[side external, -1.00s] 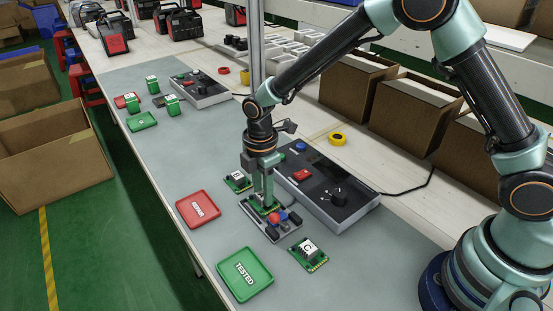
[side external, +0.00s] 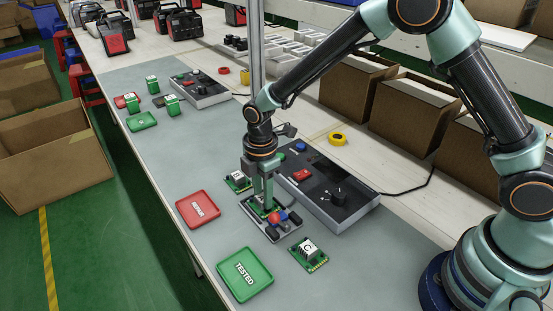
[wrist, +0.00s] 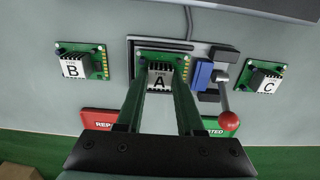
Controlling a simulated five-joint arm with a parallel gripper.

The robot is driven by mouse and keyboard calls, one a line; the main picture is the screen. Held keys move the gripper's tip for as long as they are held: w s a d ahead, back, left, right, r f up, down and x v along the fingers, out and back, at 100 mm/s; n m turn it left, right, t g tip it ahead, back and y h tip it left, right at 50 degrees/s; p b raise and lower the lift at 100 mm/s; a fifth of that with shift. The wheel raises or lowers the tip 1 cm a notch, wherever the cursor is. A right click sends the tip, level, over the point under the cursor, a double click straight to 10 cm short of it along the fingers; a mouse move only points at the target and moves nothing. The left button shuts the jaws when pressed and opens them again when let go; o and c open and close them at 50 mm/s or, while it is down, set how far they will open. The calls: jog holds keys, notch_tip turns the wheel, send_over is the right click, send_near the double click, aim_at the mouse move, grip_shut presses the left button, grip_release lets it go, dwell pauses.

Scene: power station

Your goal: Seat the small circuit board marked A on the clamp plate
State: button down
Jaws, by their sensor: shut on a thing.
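The small circuit board marked A (wrist: 160,79) is green with a white block lettered A. My gripper (wrist: 163,92) is shut on its white block, with one finger on each side. In the wrist view the board lies over the grey clamp plate (wrist: 152,44), left of a blue clamp block (wrist: 203,75) and a lever with a red ball (wrist: 229,118). In the side view my gripper (side external: 264,203) points straight down at the far-left part of the clamp plate (side external: 289,232). The fingers hide part of the board, and I cannot tell whether it rests fully on the plate.
Board B (side external: 237,181) and board C (side external: 308,254) lie on either side of the plate. A red tray (side external: 198,210) and a green TESTED tray (side external: 245,275) are near the table edge. A dark control box (side external: 325,200) stands close behind the plate.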

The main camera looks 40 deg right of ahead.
jog(key=shift+c, duration=2.3)
grip_release()
jog(key=shift+f, duration=0.1)
notch_tip(320, 180, up, 12)
jog(key=s+d+r+m+t, duration=0.2)
jog(key=s+d+r+m, duration=0.3)
jog(key=d+r+m, duration=0.3)
jog(key=s+d+r+m+t, duration=0.3)
jog(key=s+d+m, duration=0.5)
jog(key=s+m, duration=0.1)
jog(key=shift+m+t, duration=0.3)
jog(key=shift+m, duration=0.2)
